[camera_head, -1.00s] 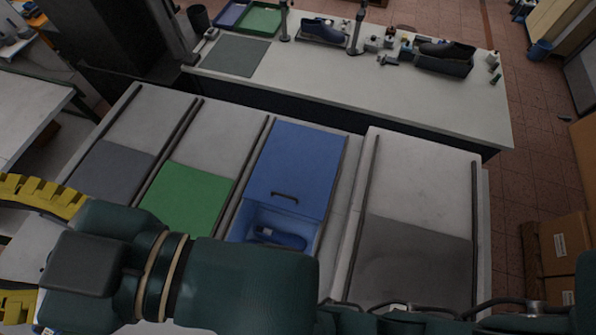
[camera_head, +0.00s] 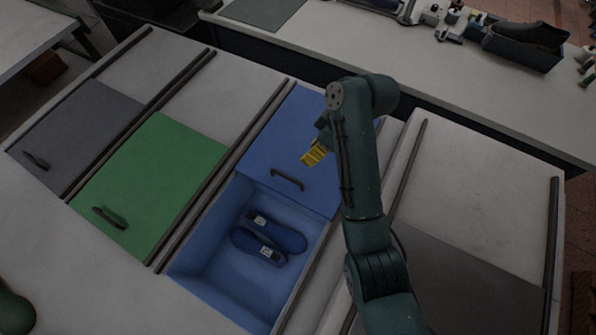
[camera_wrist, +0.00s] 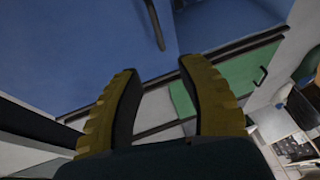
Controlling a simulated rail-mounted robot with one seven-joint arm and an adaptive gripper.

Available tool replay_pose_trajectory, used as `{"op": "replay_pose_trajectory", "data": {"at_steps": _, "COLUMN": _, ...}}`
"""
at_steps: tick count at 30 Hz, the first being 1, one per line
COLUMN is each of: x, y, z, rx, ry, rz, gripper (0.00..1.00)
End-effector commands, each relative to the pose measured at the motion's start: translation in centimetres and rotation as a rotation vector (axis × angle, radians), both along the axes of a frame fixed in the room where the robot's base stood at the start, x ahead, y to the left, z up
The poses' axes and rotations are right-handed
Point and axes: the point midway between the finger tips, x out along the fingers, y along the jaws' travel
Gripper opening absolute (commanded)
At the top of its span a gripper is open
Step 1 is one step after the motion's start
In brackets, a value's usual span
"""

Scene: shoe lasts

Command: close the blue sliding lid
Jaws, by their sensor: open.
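The blue sliding lid (camera_head: 296,140) is slid to the far end of its rails, and the near part of its blue bin (camera_head: 212,262) is uncovered. Its dark handle (camera_head: 288,180) is on the lid's near edge; it also shows in the wrist view (camera_wrist: 155,26). Two blue shoe lasts (camera_head: 270,238) lie in the bin. My gripper (camera_head: 308,158) is above the lid, a little beyond the handle. In the wrist view my gripper (camera_wrist: 160,90) has its yellow fingers spread with nothing between them. Whether it touches the lid cannot be told.
A green lid (camera_head: 150,180) and a grey lid (camera_head: 75,130) lie to the left, both at the near end. Another grey lid (camera_head: 460,285) lies right. A workbench (camera_head: 390,50) with a dark shoe (camera_head: 528,38) stands behind.

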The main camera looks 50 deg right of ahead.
Motion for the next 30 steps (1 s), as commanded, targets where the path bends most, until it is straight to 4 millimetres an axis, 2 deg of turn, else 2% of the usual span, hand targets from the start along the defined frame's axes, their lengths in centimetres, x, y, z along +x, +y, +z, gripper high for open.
{"op": "replay_pose_trajectory", "data": {"at_steps": 2, "x": -0.4, "y": -0.5, "z": -0.7, "rx": 0.0, "ry": 0.0, "rz": -0.014, "gripper": 0.4}}
{"op": "replay_pose_trajectory", "data": {"at_steps": 5, "x": -0.1, "y": -0.3, "z": -1.3, "rx": 0.002, "ry": 0.002, "rz": -0.014, "gripper": 0.4}}
{"op": "replay_pose_trajectory", "data": {"at_steps": 7, "x": 0.3, "y": 0.1, "z": -2.5, "rx": 0.003, "ry": 0.003, "rz": -0.013, "gripper": 0.4}}
{"op": "replay_pose_trajectory", "data": {"at_steps": 21, "x": 4.3, "y": 2.8, "z": -12.7, "rx": 0.001, "ry": 0.003, "rz": -0.013, "gripper": 0.4}}
{"op": "replay_pose_trajectory", "data": {"at_steps": 25, "x": 5.0, "y": 3.2, "z": -14.4, "rx": 0.0, "ry": 0.002, "rz": -0.014, "gripper": 0.4}}
{"op": "replay_pose_trajectory", "data": {"at_steps": 30, "x": 5.3, "y": 3.4, "z": -15.2, "rx": -0.001, "ry": 0.001, "rz": -0.014, "gripper": 0.4}}
